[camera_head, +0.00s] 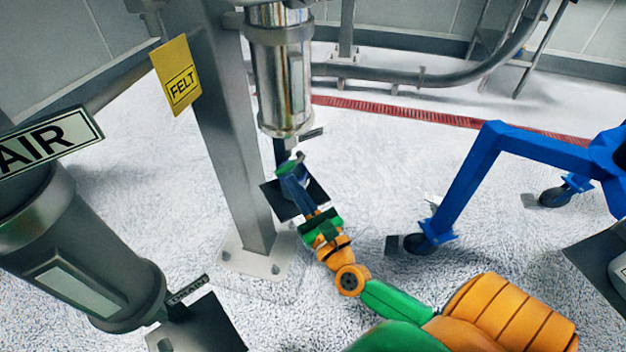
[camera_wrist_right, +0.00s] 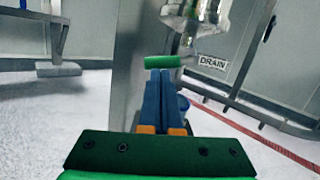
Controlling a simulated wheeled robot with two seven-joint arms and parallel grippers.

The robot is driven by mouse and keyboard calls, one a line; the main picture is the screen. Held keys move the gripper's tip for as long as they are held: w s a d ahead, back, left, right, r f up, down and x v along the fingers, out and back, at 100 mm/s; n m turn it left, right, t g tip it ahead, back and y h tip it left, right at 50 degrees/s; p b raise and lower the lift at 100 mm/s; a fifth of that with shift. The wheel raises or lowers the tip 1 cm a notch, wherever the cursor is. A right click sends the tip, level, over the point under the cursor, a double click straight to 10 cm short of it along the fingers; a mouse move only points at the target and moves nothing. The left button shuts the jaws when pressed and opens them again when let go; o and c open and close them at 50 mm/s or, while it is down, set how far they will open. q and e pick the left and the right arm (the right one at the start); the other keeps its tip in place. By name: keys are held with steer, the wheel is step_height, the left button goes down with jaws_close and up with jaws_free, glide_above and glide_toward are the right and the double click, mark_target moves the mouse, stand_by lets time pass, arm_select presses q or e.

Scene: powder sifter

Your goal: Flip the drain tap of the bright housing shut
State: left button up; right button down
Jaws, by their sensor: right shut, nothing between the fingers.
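The bright housing (camera_head: 282,75) is a shiny metal cylinder hanging beside a grey post, and its lower end shows in the wrist view (camera_wrist_right: 205,14). Its drain tap has a green handle (camera_wrist_right: 163,62), seen crosswise in the wrist view beside a DRAIN label (camera_wrist_right: 213,62). The handle also shows small in the head view (camera_head: 287,167). My right gripper (camera_head: 287,172) is below the housing, its blue fingers (camera_wrist_right: 165,78) together and empty. The tips are right at the handle; I cannot tell whether they touch. My left gripper is out of view.
A dull grey housing (camera_head: 75,250) with an AIR sign (camera_head: 45,143) stands at left, with its own small label and dark plate. The grey post (camera_head: 230,130) carries a yellow FELT tag (camera_head: 176,75). A blue wheeled frame (camera_head: 470,170) stands at right; open floor lies between.

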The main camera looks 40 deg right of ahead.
steer(key=s+f, duration=0.1)
steer(key=s, duration=0.5)
steer(key=shift+a+b, duration=0.15)
steer(key=shift+b, duration=0.15)
steer(key=shift+s, duration=0.1)
